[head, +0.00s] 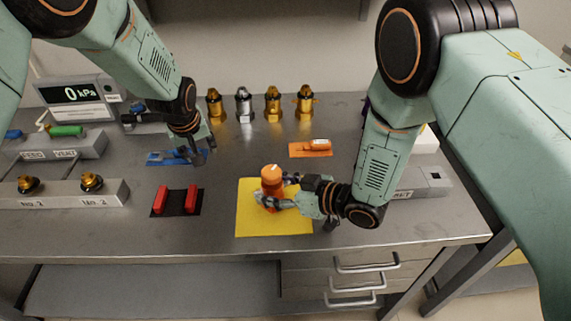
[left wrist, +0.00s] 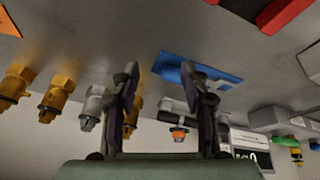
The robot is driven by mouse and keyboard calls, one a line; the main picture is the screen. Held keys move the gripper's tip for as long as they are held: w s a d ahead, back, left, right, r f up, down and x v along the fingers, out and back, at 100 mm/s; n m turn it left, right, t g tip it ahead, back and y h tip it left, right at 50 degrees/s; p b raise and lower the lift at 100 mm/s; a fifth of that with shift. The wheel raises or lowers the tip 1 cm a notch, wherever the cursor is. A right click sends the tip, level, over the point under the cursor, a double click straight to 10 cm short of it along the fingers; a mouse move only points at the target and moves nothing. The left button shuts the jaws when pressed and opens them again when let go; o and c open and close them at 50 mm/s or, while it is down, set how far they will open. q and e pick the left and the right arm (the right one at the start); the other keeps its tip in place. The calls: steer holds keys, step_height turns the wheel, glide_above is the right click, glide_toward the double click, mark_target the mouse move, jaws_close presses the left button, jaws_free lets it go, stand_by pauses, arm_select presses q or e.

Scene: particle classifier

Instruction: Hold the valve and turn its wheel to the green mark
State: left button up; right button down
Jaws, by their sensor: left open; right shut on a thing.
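The orange valve (head: 270,187) stands upright on a yellow mat (head: 250,225) near the table's front edge. Its round orange wheel top (head: 271,172) carries a small pale mark; I cannot make out a green mark. My right gripper (head: 279,192) is shut on the valve's body from the right, its fingers hiding part of it. My left gripper (head: 197,142) is open and empty, up and left of the valve, over the blue mat's area. Its two spread fingers also show in the left wrist view (left wrist: 165,95), where the valve is not in view.
Several brass and silver fittings (head: 244,104) stand along the back. A blue mat (head: 165,158), red blocks on a black mat (head: 176,201) and an orange mat (head: 311,149) lie around. A pressure display (head: 78,95) and grey manifolds (head: 60,193) stand left; a grey box (head: 424,180) sits right.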

mark_target(272, 177)
arm_select(q)
steer(key=shift+w+a+f+m+t, duration=0.25)
steer(key=shift+f+m+t, duration=0.15)
steer(key=shift+f+m, duration=0.2)
steer(key=shift+w+a+f+m+t, duration=0.1)
steer(key=shift+a+f+m+t, duration=0.15)
steer(key=shift+f+m+t, duration=0.3)
steer(key=shift+w+f+m+t+h, duration=0.1)
steer(key=shift+f+m+t+h, duration=0.15)
steer(key=shift+m+h, duration=0.4)
steer(key=shift+d+f+m+t+h, duration=0.5)
steer(key=shift+d+m+t, duration=0.1)
steer(key=shift+m, duration=0.6)
steer(key=s+d+m+h, duration=0.1)
steer(key=d+m+h, duration=0.1)
steer(key=s+d+m+t+h, duration=0.1)
steer(key=shift+s+f+m, duration=0.3)
steer(key=shift+s, duration=0.05)
steer(key=s+d+m+h, duration=0.1)
steer(key=s+h, duration=0.1)
steer(key=s+d+r+m+h, duration=0.1)
steer(key=s+d+m, duration=0.1)
steer(key=shift+s+d+t+h, duration=0.25)
steer(key=shift+d+t+h, duration=0.05)
steer(key=shift+h, duration=0.05)
steer(key=s+d+r+m+h, duration=0.35)
steer(key=s+r+h, duration=0.3)
steer(key=s, duration=0.25)
steer(key=x, duration=1.1)
steer(key=shift+d, duration=0.45)
